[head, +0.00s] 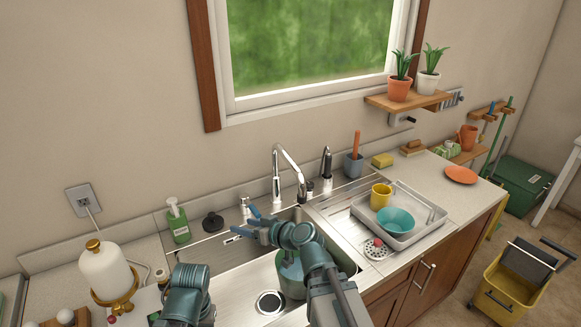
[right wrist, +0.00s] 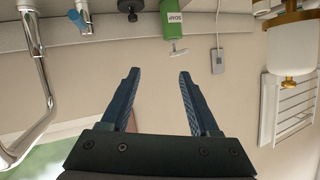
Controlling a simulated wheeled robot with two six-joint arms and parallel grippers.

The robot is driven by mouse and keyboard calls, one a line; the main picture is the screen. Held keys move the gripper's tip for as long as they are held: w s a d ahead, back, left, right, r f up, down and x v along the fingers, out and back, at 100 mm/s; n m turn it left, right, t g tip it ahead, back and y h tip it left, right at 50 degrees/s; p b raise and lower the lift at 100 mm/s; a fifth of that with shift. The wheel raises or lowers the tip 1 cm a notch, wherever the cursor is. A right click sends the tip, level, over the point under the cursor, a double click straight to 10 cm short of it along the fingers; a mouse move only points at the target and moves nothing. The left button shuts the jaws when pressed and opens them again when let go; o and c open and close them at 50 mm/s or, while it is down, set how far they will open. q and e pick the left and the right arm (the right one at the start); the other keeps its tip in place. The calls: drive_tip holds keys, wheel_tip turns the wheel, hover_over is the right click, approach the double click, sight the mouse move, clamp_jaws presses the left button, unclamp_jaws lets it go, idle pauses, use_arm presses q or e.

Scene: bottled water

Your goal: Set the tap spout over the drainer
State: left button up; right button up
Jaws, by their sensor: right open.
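The chrome tap (head: 277,180) stands behind the steel sink. Its curved spout (head: 296,172) arcs toward the right, with its tip near the sink's right edge beside the ribbed steel drainer (head: 335,212). Whether the tip is over the drainer is hard to tell. My right gripper (head: 247,221) is open and empty, left of the tap and over the sink, with its fingers pointing left. In the right wrist view, my gripper (right wrist: 159,74) is open with nothing between its fingers; the tap (right wrist: 35,60) is at the left, apart from them. My left gripper is not visible.
A grey dish tray (head: 402,238) on the drainer holds a yellow mug (head: 380,197) and a teal bowl (head: 396,221). A soap bottle (head: 178,222) and a black plug (head: 213,222) stand left of the tap. A black-topped dispenser (head: 326,165) stands right of it.

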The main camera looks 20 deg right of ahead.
drive_tip(key=w+d+r+m+t+h, duration=0.1)
drive_tip(key=d+r+m+t+h, duration=0.1)
drive_tip(key=d, duration=0.4)
drive_tip(key=w+d+r+m+t+h, duration=0.1)
drive_tip(key=w+d+r+t, duration=0.15)
drive_tip(key=d, duration=0.25)
drive_tip(key=m+t+h, duration=0.2)
drive_tip(key=m+h, duration=0.1)
drive_tip(key=h, duration=0.1)
approach(291, 163)
drive_tip(key=w, duration=0.8)
drive_tip(key=w+f, duration=0.1)
drive_tip(key=w, duration=0.3)
drive_tip(key=shift+d+b, duration=0.15)
drive_tip(key=shift+b, duration=0.2)
drive_tip(key=shift+s, duration=0.1)
clamp_jaws()
